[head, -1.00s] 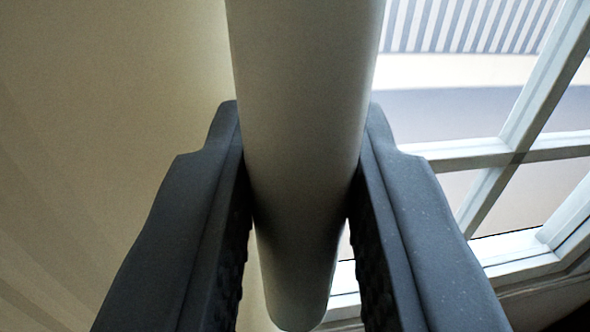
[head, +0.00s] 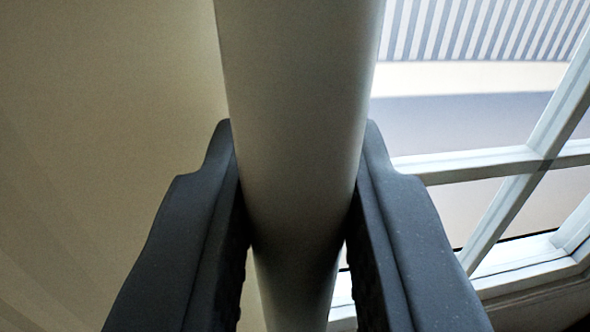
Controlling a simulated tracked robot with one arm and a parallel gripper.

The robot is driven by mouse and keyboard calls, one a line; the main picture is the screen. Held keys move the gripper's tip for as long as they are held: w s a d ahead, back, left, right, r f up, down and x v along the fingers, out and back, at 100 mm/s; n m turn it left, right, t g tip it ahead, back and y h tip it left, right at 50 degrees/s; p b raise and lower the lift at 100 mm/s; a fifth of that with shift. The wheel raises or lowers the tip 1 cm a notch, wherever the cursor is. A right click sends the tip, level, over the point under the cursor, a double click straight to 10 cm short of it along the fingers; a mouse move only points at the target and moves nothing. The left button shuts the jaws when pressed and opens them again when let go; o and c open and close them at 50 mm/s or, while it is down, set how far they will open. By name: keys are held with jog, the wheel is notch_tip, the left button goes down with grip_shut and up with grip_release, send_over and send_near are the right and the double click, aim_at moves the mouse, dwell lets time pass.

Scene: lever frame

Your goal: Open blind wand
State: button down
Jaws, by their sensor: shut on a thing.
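The blind wand (head: 295,90) is a thick, smooth, grey-beige rod running from the top of the head view down through the middle. My gripper (head: 298,215) has its two dark fingers on either side of the wand, shut on it near its lower part. The wand's lower end runs out of the bottom of the picture. The top of the wand and whatever it hangs from are out of view.
A plain beige wall or panel (head: 100,120) fills the left side. At the right is a window with white frame bars (head: 480,165), showing a striped surface (head: 480,30) outside. The window sill area (head: 530,305) lies at the lower right.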

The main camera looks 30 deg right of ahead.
jog(key=c, duration=1.3)
grip_release()
jog(key=shift+a, duration=0.1)
jog(key=shift+f, duration=0.1)
jog(key=shift+s+a+f+b, duration=0.1)
jog(key=shift+s+a+b, duration=0.15)
jog(key=shift+s+b, duration=0.3)
jog(key=b+v, duration=0.6)
jog(key=v, duration=0.6)
jog(key=shift+s+a, duration=0.15)
